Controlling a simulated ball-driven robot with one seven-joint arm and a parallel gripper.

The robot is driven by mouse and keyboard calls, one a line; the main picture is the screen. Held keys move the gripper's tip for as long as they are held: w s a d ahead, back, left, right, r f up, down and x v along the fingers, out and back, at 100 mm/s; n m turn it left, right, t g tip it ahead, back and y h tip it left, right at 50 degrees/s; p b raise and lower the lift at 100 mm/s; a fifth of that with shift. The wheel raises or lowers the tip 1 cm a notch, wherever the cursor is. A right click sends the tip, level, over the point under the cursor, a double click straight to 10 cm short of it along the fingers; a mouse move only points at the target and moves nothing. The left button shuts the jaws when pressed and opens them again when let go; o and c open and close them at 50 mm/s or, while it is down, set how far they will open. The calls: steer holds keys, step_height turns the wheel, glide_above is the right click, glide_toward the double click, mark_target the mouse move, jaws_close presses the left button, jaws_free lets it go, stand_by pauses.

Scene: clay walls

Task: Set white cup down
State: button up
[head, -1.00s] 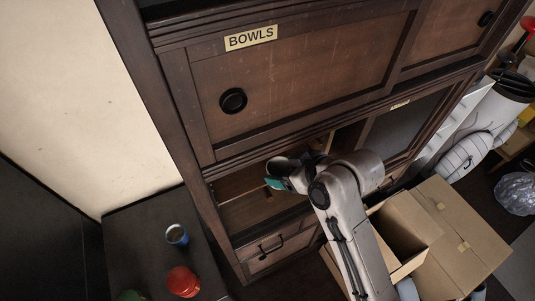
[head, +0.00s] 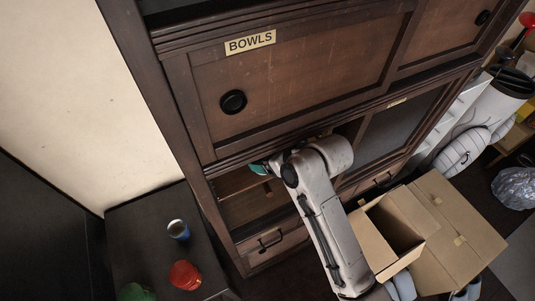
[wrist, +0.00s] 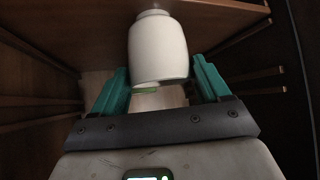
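The white cup (wrist: 158,48) shows in the wrist view, between the two teal fingertips of my gripper (wrist: 160,72). In the head view my gripper (head: 259,168) is at the opening of the dark cabinet's lower compartment, mostly hidden by my arm. The cup cannot be seen there.
Above the opening is a closed panel labelled BOWLS (head: 250,42). A drawer (head: 270,242) lies below. An open cardboard box (head: 395,238) stands right.

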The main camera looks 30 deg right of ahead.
steer(key=o, duration=0.4)
steer(key=shift+r, duration=0.15)
steer(key=shift+s+d+r, duration=0.1)
steer(key=shift+s+r, duration=0.1)
steer(key=s+d+r+b, duration=0.1)
steer(key=s+d+r, duration=0.15)
steer(key=s, duration=0.45)
steer(key=s+d+r+b, duration=0.1)
steer(key=s+d+b, duration=0.15)
steer(key=s, duration=0.45)
steer(key=s+d+f+m+g+h, duration=0.1)
steer(key=s+f+g, duration=0.1)
steer(key=s+f, duration=0.3)
steer(key=s+f+m+g+h, duration=0.1)
steer(key=s+f+m+g, duration=0.1)
steer(key=s+f, duration=0.3)
steer(key=s+d+f+m+g+h, duration=0.1)
steer(key=s+f+m+g, duration=0.1)
steer(key=s+f, duration=0.3)
steer(key=shift+s+d+f+g+h+p, duration=0.15)
steer(key=shift+d+g+h+p, duration=0.2)
steer(key=shift+g, duration=0.55)
